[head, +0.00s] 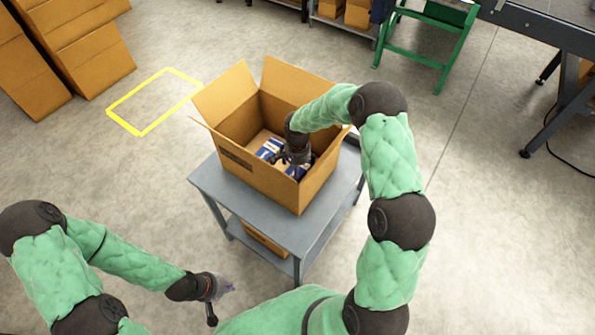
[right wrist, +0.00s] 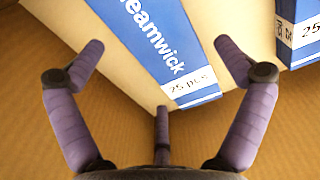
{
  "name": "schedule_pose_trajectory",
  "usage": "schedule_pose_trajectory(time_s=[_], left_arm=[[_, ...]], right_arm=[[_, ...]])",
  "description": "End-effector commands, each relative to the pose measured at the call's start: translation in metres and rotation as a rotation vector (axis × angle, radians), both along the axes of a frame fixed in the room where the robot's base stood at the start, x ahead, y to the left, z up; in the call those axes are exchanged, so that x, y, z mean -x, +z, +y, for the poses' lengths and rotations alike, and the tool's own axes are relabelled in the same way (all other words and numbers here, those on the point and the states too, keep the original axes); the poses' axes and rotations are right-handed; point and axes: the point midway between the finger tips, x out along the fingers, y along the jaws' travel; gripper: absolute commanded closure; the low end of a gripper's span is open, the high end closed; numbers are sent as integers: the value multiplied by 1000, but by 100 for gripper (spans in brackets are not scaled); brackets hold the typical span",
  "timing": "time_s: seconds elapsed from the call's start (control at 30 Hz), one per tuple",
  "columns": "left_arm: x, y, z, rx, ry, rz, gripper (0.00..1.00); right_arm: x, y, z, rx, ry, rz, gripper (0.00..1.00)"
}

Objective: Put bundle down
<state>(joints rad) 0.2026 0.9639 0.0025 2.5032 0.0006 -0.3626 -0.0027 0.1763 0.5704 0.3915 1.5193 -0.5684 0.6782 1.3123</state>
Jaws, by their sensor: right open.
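A bundle with a blue band and white lettering (right wrist: 160,50) lies in the open cardboard box (head: 262,178), partly hidden by my right gripper in the head view. My right gripper (right wrist: 160,65) reaches down into the box from above. Its purple fingers are spread open, one on each side of the bundle's near end, and do not grip it. A second blue-banded bundle (right wrist: 300,32) lies beside it at the upper right of the right wrist view. My left gripper (head: 222,290) hangs empty over the floor at the lower left; its fingers are too small to read.
The box stands with flaps up on a grey table (head: 210,182) with a lower shelf. A yellow floor outline (head: 125,122) is empty. Stacked cartons (head: 85,50) stand at upper left, a green stand (head: 447,45) and a dark machine frame (head: 550,35) at upper right.

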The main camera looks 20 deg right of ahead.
Motion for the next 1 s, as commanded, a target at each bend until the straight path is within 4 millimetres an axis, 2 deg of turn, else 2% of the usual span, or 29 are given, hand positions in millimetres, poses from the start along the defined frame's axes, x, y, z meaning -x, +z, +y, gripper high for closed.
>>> schedule_pose_trajectory(time_s=[0.03, 0.1, 0.4, 0.6, 1.0], left_arm=[[0, 7, 0, 0, 0, 0, 100], [0, 13, 0, 0, 0, 0, 100], [0, 29, 0, 0, 0, 0, 100], [0, 32, 0, 0, 0, 0, 100], [0, 32, 0, 0, 0, 0, 100]], right_arm=[[-1, 15, 0, 0, 0, -4, 0], [0, 30, 0, 0, -1, -2, 0], [0, 81, 0, -1, 0, -1, 0], [0, 95, 0, 0, -1, 0, 0], [0, 96, 0, -1, -1, 1, 0]])
